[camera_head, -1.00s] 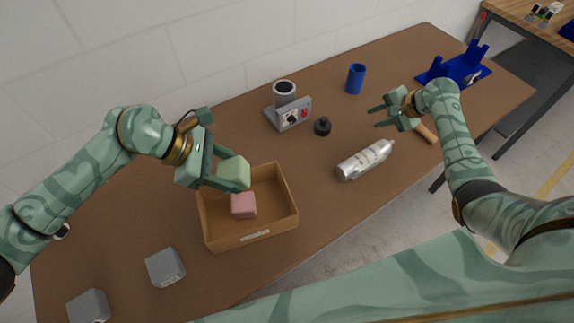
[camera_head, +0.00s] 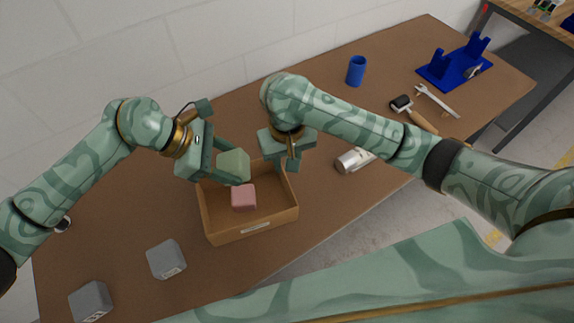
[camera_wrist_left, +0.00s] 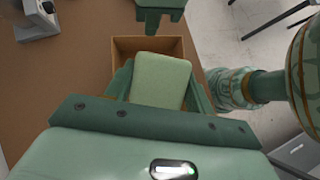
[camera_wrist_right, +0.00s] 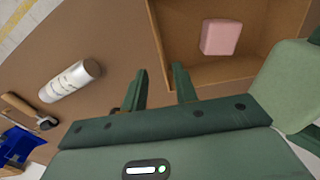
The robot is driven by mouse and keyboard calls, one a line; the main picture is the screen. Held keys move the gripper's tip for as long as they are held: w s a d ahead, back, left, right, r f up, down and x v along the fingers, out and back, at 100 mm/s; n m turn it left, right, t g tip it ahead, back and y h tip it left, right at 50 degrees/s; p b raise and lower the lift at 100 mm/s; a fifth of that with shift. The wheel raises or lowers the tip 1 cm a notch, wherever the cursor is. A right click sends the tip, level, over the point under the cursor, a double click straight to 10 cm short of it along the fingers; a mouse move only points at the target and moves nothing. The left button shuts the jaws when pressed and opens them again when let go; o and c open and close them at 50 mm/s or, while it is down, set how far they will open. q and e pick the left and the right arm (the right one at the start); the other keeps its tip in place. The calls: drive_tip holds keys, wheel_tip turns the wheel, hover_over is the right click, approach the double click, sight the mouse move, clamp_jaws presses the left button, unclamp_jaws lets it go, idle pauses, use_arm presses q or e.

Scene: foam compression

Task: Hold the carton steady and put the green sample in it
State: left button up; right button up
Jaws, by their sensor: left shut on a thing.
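The green sample (camera_head: 233,166) is a soft-looking block held in my left gripper (camera_head: 226,170), above the left part of the carton. It fills the space between the fingers in the left wrist view (camera_wrist_left: 160,80). The carton (camera_head: 256,228) is an open brown box on the table. A pink block (camera_head: 244,197) lies inside it. My right gripper (camera_head: 284,162) is at the carton's back right. In the right wrist view its fingers (camera_wrist_right: 161,88) are apart, seemingly one on each side of the carton wall, with a gap between them.
Two grey blocks (camera_head: 166,260) (camera_head: 91,302) sit at the front left. A silver bottle (camera_head: 354,160) lies right of the carton, partly behind my right arm. A blue cup (camera_head: 356,71), a roller-like tool (camera_head: 413,113), a wrench (camera_head: 437,100) and a blue stand (camera_head: 455,66) are farther right.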

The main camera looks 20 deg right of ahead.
sight(287, 186)
wheel_tip(287, 186, down, 12)
drive_tip(key=shift+r, duration=0.15)
idle(0.3)
clamp_jaws()
